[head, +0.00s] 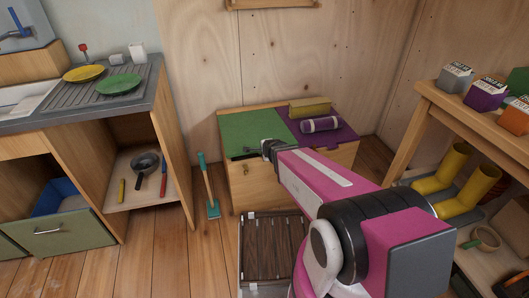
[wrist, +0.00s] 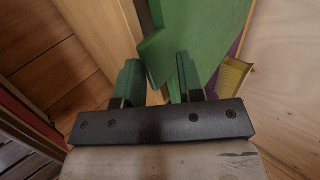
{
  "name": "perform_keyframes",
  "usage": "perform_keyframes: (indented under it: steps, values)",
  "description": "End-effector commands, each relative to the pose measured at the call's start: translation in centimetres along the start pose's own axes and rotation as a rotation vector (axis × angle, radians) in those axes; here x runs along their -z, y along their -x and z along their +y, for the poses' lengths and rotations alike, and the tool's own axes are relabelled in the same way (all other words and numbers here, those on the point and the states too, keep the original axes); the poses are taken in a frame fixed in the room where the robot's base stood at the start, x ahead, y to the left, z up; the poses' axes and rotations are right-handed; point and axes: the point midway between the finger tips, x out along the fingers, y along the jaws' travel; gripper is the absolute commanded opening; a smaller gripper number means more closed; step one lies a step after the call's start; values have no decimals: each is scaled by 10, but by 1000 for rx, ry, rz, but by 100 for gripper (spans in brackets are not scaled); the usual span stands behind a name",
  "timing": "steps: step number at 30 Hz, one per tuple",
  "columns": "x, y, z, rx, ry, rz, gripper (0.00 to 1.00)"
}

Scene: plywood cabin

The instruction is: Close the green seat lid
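The green seat lid (head: 252,131) covers the left half of the wooden bench box (head: 245,190) against the back wall. It looks low and nearly flat, with a dark gap under its front edge; I cannot tell exactly how far it is raised. My gripper (head: 266,149) is at the lid's front right part, partly hiding it. In the wrist view the green lid (wrist: 205,35) lies just beyond my gripper (wrist: 157,82), with a corner close to or between the fingers. The fingers stand apart with a gap between them. I cannot tell whether they touch the lid.
The purple lid (head: 338,134) beside it carries a rolled mat (head: 320,124) and a yellow block (head: 310,107). A slatted crate (head: 273,245) stands in front of the bench. A teal-handled tool (head: 208,186) leans at left. A shelf with yellow boots (head: 445,168) is at right.

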Motion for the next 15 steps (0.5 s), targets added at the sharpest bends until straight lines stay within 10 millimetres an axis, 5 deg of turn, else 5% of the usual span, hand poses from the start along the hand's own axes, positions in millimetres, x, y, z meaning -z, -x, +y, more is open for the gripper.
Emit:
perform_keyframes:
  steps: [15]
  values:
    - [0, 87, 0, 2, 0, 0, 35]
